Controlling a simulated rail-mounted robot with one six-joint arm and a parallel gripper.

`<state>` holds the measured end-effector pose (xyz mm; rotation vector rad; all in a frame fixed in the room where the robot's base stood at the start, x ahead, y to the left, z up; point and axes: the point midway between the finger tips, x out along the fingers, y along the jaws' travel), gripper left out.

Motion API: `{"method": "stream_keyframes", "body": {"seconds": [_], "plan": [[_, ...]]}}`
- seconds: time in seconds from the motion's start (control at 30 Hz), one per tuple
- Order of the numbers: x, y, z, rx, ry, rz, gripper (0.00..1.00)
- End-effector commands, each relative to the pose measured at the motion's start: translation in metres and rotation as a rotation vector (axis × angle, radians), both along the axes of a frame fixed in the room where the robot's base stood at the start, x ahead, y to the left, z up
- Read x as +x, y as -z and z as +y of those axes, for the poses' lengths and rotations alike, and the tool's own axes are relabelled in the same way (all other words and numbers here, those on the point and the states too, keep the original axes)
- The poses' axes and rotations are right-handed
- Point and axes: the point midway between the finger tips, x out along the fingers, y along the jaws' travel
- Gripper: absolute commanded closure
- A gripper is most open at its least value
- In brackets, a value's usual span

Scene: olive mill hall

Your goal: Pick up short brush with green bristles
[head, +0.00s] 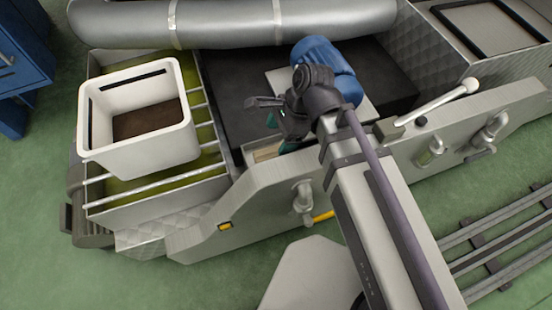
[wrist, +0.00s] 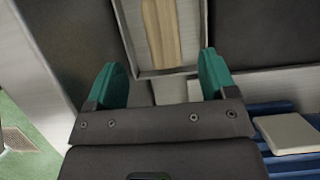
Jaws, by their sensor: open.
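My gripper (wrist: 164,78) is open, its two teal fingertips wide apart with nothing between them. In the head view my gripper (head: 280,134) hangs over the machine, near a narrow light tray at its front edge. A light wooden piece (wrist: 161,30) lies in that tray, ahead of the fingertips in the wrist view and roughly centred between them. Part of the wooden piece also shows in the head view (head: 264,153). It may be the brush, but no green bristles show, so I cannot tell. My arm hides part of this area in the head view.
A white bin (head: 140,148) with dark brown contents stands on bars at the left. A blue motor (head: 328,68) sits close behind my gripper. A metal front panel (head: 250,207) and a white-knobbed lever (head: 437,101) are nearby. A large grey pipe (head: 225,20) runs across the back.

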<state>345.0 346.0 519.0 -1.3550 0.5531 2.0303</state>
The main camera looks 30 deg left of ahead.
Motion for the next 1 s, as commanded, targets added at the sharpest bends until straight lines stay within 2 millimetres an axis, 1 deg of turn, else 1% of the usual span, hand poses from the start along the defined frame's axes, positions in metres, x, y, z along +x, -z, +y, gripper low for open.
{"method": "stream_keyframes", "body": {"seconds": [0.03, 0.07, 0.13, 0.23, 0.3, 0.37, 0.5, 0.57, 0.63, 0.77, 1.0], "plan": [[-0.003, 0.023, 0.003, 0.000, -0.001, 0.000, 0.22], [-0.005, 0.028, 0.005, 0.000, -0.001, 0.000, 0.22], [-0.007, 0.034, 0.007, 0.000, -0.001, 0.000, 0.22], [-0.008, 0.031, 0.008, 0.000, 0.000, -0.001, 0.22], [-0.008, 0.035, 0.008, 0.000, 0.000, -0.001, 0.22], [-0.009, 0.045, 0.010, 0.000, -0.001, -0.001, 0.22], [-0.013, 0.075, 0.016, -0.001, -0.002, -0.001, 0.22], [-0.016, 0.082, 0.019, -0.001, -0.001, 0.000, 0.22], [-0.018, 0.083, 0.020, 0.000, -0.001, -0.001, 0.22], [-0.018, 0.079, 0.020, -0.001, 0.000, -0.001, 0.22], [-0.018, 0.080, 0.020, -0.001, 0.000, -0.001, 0.22]]}}
